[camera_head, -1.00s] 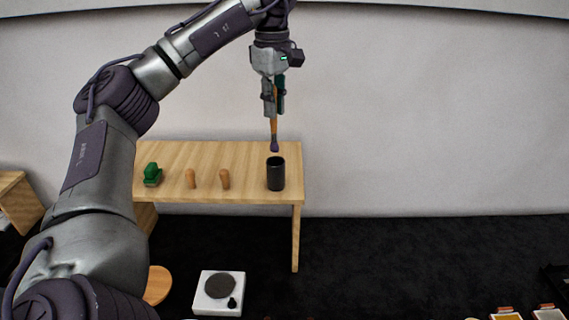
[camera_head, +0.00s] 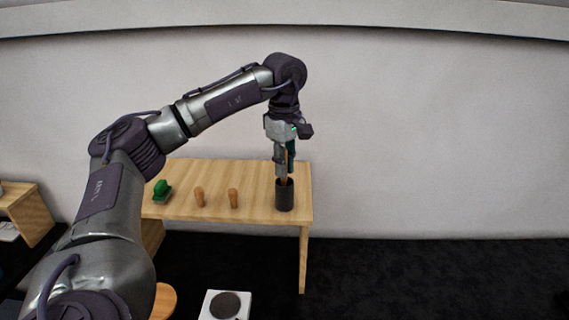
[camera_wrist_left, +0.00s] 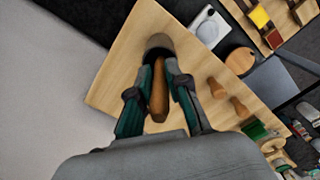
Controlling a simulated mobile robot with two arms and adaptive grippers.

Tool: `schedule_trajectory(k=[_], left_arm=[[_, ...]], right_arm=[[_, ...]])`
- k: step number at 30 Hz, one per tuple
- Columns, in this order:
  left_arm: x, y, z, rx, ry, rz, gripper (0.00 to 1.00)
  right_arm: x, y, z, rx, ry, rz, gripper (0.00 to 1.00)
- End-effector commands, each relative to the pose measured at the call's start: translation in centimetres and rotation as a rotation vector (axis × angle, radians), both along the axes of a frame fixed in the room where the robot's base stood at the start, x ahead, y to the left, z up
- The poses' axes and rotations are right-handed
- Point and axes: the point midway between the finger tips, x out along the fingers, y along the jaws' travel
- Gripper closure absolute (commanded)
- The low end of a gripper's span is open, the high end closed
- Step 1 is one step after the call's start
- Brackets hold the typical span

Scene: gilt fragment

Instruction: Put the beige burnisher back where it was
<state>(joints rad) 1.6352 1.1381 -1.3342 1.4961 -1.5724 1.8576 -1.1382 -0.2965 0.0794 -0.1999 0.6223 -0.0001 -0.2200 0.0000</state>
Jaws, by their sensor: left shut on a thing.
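My left gripper (camera_head: 284,171) is shut on a wooden-handled tool (camera_head: 283,181), upright above the far right of the wooden table (camera_head: 255,175). The tool's lower end is inside the black cup (camera_head: 285,198), hidden by its wall. In the left wrist view the orange-brown handle (camera_wrist_left: 158,100) lies between the fingers (camera_wrist_left: 160,70), with the cup's mouth (camera_wrist_left: 160,42) beyond. Two tan wooden pegs or handles (camera_head: 199,197) (camera_head: 233,199) stand left of the cup. I cannot tell whether the held tool is the beige burnisher. My right gripper is out of view.
A green object (camera_head: 161,191) sits at the table's left. A round wooden stool seat (camera_head: 164,301) and a white device with a dark disc (camera_head: 224,305) are in front, lower down. The table surface behind the pegs is clear.

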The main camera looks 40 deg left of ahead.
Motion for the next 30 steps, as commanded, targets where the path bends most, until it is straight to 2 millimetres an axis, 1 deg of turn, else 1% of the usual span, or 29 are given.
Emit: schedule_trajectory(k=[3, 4, 6, 8, 16, 19, 20, 23, 24, 27, 30], left_arm=[[0.0, 0.0, -0.5, 0.0, 0.001, 0.0, 1.0], [0.0, 0.0, -0.3, 0.0, 0.0, 0.0, 0.79], [0.0, 0.0, -0.3, 0.0, 0.0, 0.0, 0.67], [0.0, 0.0, -0.3, 0.0, 0.0, 0.0, 0.59], [0.0, 0.0, -0.2, 0.0, 0.0, 0.0, 0.59], [0.0, 0.0, 0.3, 0.0, -0.001, 0.0, 0.59], [0.1, 0.0, 0.4, 0.0, -0.002, 0.0, 0.59], [0.1, -0.1, 1.6, -0.001, -0.005, -0.001, 0.59], [0.1, -0.1, 2.4, -0.002, -0.006, -0.001, 0.59], [0.1, -0.1, 4.9, 0.0, -0.007, 0.0, 0.59], [0.0, 0.0, 7.8, 0.001, -0.006, 0.001, 0.59]], right_arm=[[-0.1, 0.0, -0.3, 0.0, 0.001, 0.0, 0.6], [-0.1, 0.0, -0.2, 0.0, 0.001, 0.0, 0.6], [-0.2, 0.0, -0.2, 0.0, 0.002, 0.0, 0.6], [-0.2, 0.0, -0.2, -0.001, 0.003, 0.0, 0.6], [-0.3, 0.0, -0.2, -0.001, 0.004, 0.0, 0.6], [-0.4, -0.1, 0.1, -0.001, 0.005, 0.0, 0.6], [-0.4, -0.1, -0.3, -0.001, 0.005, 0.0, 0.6], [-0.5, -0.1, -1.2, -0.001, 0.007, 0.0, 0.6], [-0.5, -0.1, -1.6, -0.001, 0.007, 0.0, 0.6], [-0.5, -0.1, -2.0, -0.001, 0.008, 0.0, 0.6], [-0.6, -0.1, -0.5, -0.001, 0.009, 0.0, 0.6]])
